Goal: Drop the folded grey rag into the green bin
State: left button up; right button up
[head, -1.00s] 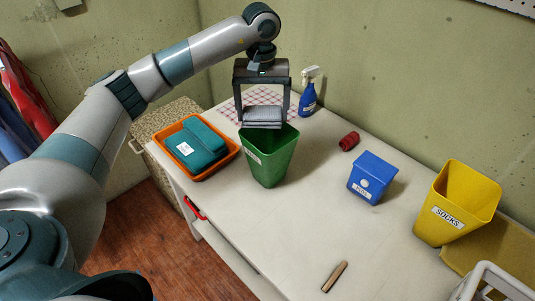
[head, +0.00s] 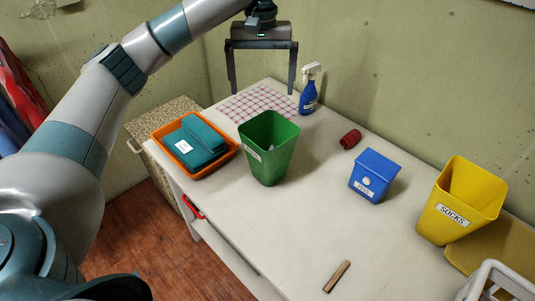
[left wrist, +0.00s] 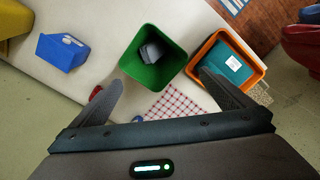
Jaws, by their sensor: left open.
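The green bin (head: 268,158) stands upright on the white table, with a label on its side. The folded grey rag (left wrist: 151,53) lies inside the green bin in the left wrist view; in the head view it is mostly hidden by the bin's wall. My left gripper (head: 262,92) is open and empty, raised above and behind the bin, apart from it. Its fingers also show in the left wrist view (left wrist: 163,88). My right gripper is in neither view.
An orange tray (head: 228,158) with folded teal cloths (head: 195,141) is left of the bin. A checked cloth (head: 258,102), spray bottle (head: 309,96), red roll (head: 350,139), blue box (head: 374,176), yellow bin (head: 455,205) and wooden stick (head: 337,276) are around. The front middle is mostly clear.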

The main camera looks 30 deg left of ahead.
pick_arm(q)
notch_tip(320, 180, up, 10)
jog(key=shift+b, duration=0.45)
jog(key=shift+s, duration=0.1)
dwell(0.9)
